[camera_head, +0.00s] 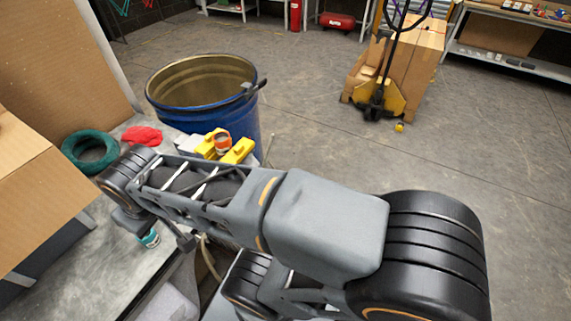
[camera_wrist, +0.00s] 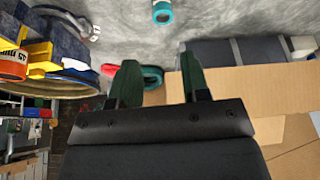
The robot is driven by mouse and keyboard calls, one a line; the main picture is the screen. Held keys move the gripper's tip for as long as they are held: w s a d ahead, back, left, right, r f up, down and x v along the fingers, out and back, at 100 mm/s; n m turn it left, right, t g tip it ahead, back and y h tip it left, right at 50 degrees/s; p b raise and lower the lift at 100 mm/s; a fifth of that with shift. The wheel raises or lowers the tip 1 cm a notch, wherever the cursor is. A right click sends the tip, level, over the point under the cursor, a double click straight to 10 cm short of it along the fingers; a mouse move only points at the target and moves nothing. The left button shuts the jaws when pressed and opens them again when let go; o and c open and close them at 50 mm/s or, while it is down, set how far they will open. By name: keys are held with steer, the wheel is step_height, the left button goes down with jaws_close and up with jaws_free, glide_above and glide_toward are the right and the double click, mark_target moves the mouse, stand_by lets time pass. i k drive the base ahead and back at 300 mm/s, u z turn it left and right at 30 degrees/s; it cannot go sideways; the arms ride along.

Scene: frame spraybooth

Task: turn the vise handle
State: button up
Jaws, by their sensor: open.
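My gripper (camera_wrist: 159,60) is open in the wrist view, with its two dark green fingers apart and nothing between them. I cannot make out the vise or its handle for certain in either view. A shiny curved metal piece (camera_wrist: 82,27) lies on the grey worktop at the upper left of the wrist view, but I cannot tell what it belongs to. In the head view my arm crosses the worktop (camera_head: 95,262) and hides part of it. A small teal roll or cup (camera_head: 148,238) is on the worktop and also shows in the wrist view (camera_wrist: 162,12).
Yellow items (camera_head: 238,151) and an orange-and-white roll (camera_head: 222,143) are by a blue drum (camera_head: 172,112). A green coil (camera_head: 82,152), a red cloth (camera_head: 142,135) and a cardboard box (camera_head: 45,195) are at the left.

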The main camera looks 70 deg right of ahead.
mark_target(272, 137)
steer(key=z, duration=1.9)
